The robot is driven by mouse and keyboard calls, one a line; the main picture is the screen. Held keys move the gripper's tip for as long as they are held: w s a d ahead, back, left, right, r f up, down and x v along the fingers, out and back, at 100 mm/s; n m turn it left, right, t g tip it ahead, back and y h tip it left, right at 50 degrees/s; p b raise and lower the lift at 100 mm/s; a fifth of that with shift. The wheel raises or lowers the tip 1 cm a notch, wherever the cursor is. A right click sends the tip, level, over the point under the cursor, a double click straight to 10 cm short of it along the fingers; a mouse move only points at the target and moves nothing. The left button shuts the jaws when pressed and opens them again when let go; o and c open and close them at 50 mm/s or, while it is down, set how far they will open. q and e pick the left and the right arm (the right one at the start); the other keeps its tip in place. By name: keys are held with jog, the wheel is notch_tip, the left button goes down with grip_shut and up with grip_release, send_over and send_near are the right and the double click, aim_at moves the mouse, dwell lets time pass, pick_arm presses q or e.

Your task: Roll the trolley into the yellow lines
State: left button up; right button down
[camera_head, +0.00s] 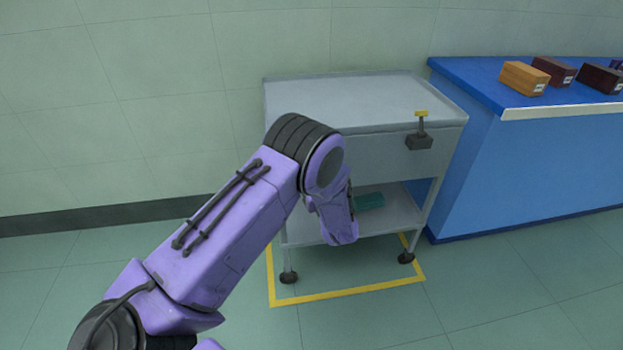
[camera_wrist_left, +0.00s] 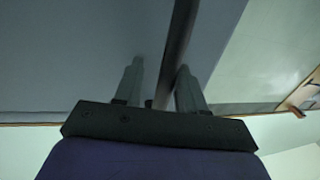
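The grey trolley (camera_head: 350,95) stands upright against the wall, with a top tray, a lower shelf and dark casters. The yellow lines (camera_head: 345,293) mark the floor around its feet; both visible front casters stand inside them, and the rear ones are hidden. My left arm reaches in front of the trolley's left side; its wrist hides the left gripper in the head view. In the left wrist view my left gripper (camera_wrist_left: 160,88) has its fingers apart with a dark bar (camera_wrist_left: 180,35) between them, a gap showing beside the bar. My right gripper is not in view.
A blue bench (camera_head: 540,165) stands close to the trolley's right, with several coloured blocks (camera_head: 524,78) on top. A yellow-topped latch (camera_head: 420,135) sits on the trolley's front. A green box (camera_head: 369,201) lies on the lower shelf. The floor in front is clear.

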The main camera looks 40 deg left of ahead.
pick_arm(q)
jog(key=shift+s, duration=0.1)
jog(key=v, duration=1)
jog(key=shift+d, duration=0.2)
jog(key=s+d+f+m+h+p, duration=0.2)
jog(key=s+f+m+h+p, duration=0.2)
jog(key=s+f+h, duration=0.6)
jog(key=s+f+g+h+p, duration=0.1)
jog(key=s+g+p, duration=0.1)
jog(key=s, duration=0.8)
jog(key=s+f+g+p, duration=0.2)
jog(key=s+g, duration=0.2)
jog(key=s, duration=0.7)
jog(key=shift+s+f+m+h, duration=0.15)
jog(key=shift+s+m+h, duration=0.15)
jog(key=shift+m+h, duration=0.1)
